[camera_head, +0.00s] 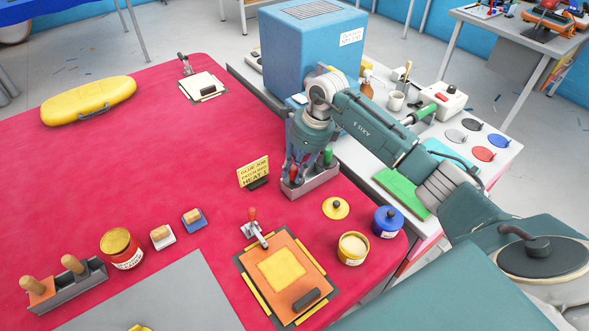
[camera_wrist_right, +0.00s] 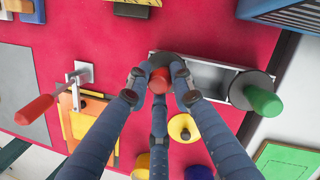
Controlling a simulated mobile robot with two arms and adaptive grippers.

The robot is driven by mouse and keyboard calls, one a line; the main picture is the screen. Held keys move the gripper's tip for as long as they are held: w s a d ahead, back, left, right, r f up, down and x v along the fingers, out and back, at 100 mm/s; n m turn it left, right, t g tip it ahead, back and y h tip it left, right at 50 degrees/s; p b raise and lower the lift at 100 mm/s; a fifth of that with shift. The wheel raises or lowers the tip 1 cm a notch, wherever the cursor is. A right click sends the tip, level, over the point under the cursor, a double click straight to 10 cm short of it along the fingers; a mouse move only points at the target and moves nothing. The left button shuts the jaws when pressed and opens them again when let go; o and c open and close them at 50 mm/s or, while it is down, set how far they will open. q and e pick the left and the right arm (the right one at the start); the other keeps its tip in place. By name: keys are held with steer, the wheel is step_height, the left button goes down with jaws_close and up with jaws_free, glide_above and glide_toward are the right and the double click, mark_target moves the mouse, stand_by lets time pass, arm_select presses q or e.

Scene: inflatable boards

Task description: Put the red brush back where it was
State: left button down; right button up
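The red brush (camera_wrist_right: 160,80) shows in the wrist view as a round red handle end above a dark disc, at the left end of a grey holder (camera_wrist_right: 207,76). My right gripper (camera_wrist_right: 160,84) has its fingers closed around that handle. In the head view my right gripper (camera_head: 300,180) points down at the left part of the grey holder (camera_head: 318,184) and hides the red brush. A green-handled brush (camera_wrist_right: 262,101) stands at the holder's other end; it also shows in the head view (camera_head: 328,156). Whether the red brush's lower end touches the holder's floor is hidden. My left gripper is not in view.
A yellow sign (camera_head: 253,172) stands left of the holder. In front are a yellow lid (camera_head: 336,207), a yellow tin (camera_head: 353,248), a blue tin (camera_head: 387,221) and a clamped orange board (camera_head: 284,276) with a red-handled clamp (camera_head: 254,228). The red table's middle (camera_head: 150,160) is clear.

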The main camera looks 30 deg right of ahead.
mark_target(304, 181)
steer(key=o, duration=0.4)
steer(key=shift+r, duration=0.15)
steer(key=shift+r+p, duration=0.4)
steer(key=shift+p, duration=0.2)
steer(key=shift+d+r+b, duration=0.15)
steer(key=shift+r+b, duration=0.15)
steer(key=shift+b, duration=0.05)
steer(key=b+v, duration=0.3)
steer(key=v, duration=0.8)
steer(key=shift+s+r, duration=0.1)
steer(key=shift+r, duration=0.05)
